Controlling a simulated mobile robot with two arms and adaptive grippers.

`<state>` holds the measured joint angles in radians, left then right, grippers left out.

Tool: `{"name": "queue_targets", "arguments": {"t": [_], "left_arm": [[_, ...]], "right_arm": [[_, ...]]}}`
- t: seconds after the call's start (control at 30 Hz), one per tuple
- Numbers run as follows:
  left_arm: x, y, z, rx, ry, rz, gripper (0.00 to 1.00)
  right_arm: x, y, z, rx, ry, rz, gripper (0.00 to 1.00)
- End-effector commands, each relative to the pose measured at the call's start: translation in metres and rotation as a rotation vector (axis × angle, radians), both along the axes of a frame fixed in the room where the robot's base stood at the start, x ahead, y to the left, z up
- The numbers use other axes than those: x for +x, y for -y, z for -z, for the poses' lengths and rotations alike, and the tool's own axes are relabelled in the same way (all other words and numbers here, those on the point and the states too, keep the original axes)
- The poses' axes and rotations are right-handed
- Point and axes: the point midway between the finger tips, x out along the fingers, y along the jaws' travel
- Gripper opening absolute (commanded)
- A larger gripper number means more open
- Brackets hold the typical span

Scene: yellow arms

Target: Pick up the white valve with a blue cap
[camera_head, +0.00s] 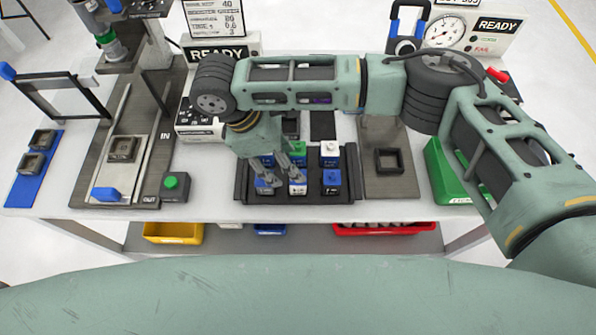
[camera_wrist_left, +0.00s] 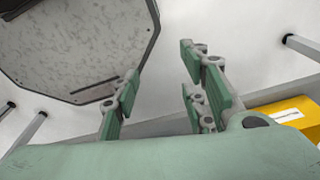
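Small valves with coloured caps stand in rows in a black tray (camera_head: 345,190) at the table's middle. One at the back right has a white cap (camera_head: 331,148); one in the middle has a green cap (camera_head: 298,149). A front-middle valve (camera_head: 299,188) shows white and blue, partly covered by my fingers; I cannot tell its cap for sure. A blue-capped valve (camera_head: 331,181) stands front right. My right gripper (camera_head: 282,174) points down over the tray's left and middle valves, fingers apart, with no valve seen held. My left gripper (camera_wrist_left: 155,105) is open and empty, below the table.
A fixture with a square socket (camera_head: 389,160) stands right of the tray, beside a green bin (camera_head: 448,178). A press station (camera_head: 125,150) and a green button box (camera_head: 174,186) are left. Yellow (camera_head: 174,232) and red (camera_head: 385,228) bins sit on the lower shelf.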

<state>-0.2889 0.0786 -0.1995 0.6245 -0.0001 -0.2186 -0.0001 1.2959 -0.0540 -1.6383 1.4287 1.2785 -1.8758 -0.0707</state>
Motion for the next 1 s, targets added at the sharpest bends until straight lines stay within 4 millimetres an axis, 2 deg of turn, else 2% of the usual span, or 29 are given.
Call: {"name": "queue_targets", "arguments": {"t": [0.27,0.4,0.53,0.7,0.8,1.0], "left_arm": [[-0.026,-0.002,-0.015,0.003,-0.038,0.000,0.40],[-0.025,-0.002,-0.026,0.004,-0.036,0.000,0.40],[-0.017,-0.001,-0.029,0.002,-0.024,0.000,0.40],[-0.005,0.000,-0.030,0.000,-0.005,0.001,0.40],[-0.004,0.000,-0.030,0.000,-0.004,0.001,0.40],[-0.007,0.000,-0.029,0.001,-0.009,0.001,0.40]], "right_arm": [[-0.002,0.011,0.028,-0.003,-0.001,0.002,0.53],[-0.004,0.016,0.049,-0.002,-0.001,0.002,0.53],[-0.004,0.022,0.064,-0.001,0.000,0.002,0.53],[-0.004,0.022,0.069,0.002,0.000,0.001,0.53],[-0.004,0.022,0.069,0.002,0.000,0.001,0.53],[-0.004,0.022,0.069,0.002,0.000,0.001,0.36]]}}
